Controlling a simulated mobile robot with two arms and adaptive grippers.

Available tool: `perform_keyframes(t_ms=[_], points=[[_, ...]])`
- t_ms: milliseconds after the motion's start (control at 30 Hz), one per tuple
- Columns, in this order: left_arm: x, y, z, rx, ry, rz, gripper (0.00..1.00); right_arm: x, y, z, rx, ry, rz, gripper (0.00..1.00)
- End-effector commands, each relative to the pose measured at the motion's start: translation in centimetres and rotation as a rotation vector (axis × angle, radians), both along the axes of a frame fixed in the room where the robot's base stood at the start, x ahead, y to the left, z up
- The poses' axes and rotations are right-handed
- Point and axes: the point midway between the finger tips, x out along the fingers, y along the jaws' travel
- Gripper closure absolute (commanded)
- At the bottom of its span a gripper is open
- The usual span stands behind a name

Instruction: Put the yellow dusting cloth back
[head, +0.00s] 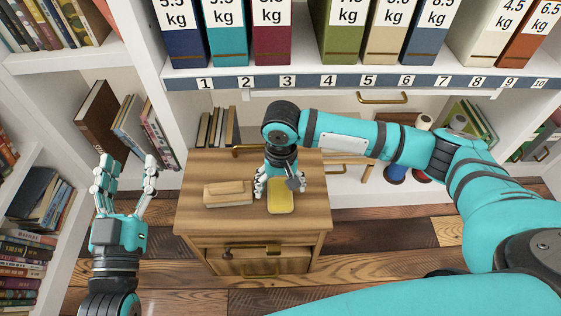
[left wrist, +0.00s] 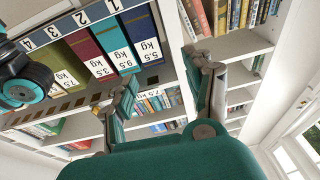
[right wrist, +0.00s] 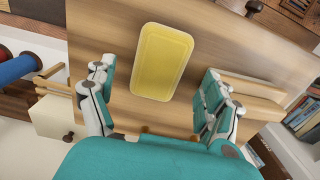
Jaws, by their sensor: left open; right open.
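The yellow dusting cloth (head: 280,197) lies flat on top of the small wooden cabinet (head: 310,213). It is a folded, rounded rectangle and also shows in the right wrist view (right wrist: 162,62). My right gripper (head: 280,188) is open and empty above the cabinet top, pointing down. In the right wrist view its fingers (right wrist: 155,105) stand apart on either side of the cloth's near end, with the cloth ahead of them. My left gripper (head: 124,168) is open and empty, raised at the left beside the cabinet. Its spread fingers also show in the left wrist view (left wrist: 165,90).
A wooden block (head: 228,193) lies on the cabinet top, left of the cloth. The cabinet's front has drawers with a handle (head: 262,249). Labelled binders (head: 342,35) stand on the numbered shelf behind. Bookshelves (head: 60,60) close off the left.

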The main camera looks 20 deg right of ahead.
Motion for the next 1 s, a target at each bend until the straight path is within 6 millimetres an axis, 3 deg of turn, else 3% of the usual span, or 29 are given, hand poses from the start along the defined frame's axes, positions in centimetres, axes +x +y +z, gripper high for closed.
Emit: perform_keyframes(t_ms=[267, 500, 833, 933, 1000], points=[[-0.4, 1.1, -6.5, 0.098, 0.380, 0.024, 0.47, 0.0, 0.0, 3.9, 0.001, -0.001, 0.000, 0.16], [-2.8, 2.5, -11.6, 0.170, 0.678, 0.043, 0.47, 0.0, -0.1, 6.7, 0.001, 0.000, 0.000, 0.16], [-5.6, 3.7, -14.7, 0.217, 0.888, 0.056, 0.47, -0.1, 0.0, 8.4, 0.004, -0.001, 0.005, 0.16], [-5.8, 3.7, -15.0, 0.220, 0.900, 0.057, 0.47, -0.7, 1.5, 7.8, 0.047, -0.016, 0.055, 0.16], [-5.8, 3.8, -15.0, 0.221, 0.901, 0.057, 0.47, -1.5, 3.6, 7.0, 0.113, -0.045, 0.126, 0.16]])
